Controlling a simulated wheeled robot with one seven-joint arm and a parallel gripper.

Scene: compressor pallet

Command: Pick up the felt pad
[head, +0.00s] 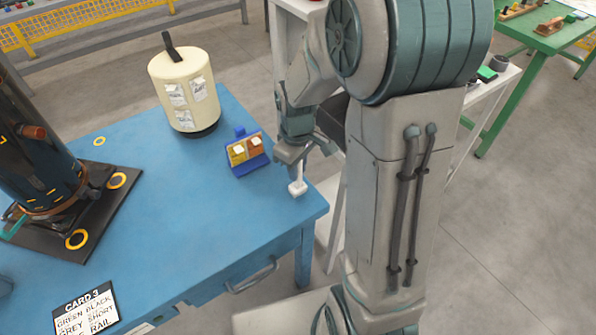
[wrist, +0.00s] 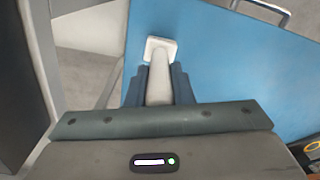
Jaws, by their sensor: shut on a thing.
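The felt pad (head: 297,188) appears as a small white piece near the right corner of the blue table. In the wrist view the felt pad (wrist: 161,46) has a pale rounded stem and a squarish white end. My gripper (wrist: 159,82) is shut on the stem, with one dark blue finger on each side. In the head view my gripper (head: 293,163) points down above the table corner, with the white end below it. I cannot tell whether the white end touches the tabletop.
The blue table (head: 200,225) is bare around the corner. A blue holder (head: 250,166) with yellow and orange blocks stands just left of my gripper. A cream canister (head: 185,88) stands behind it. A dark compressor (head: 35,150) and a card (head: 86,312) are farther left.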

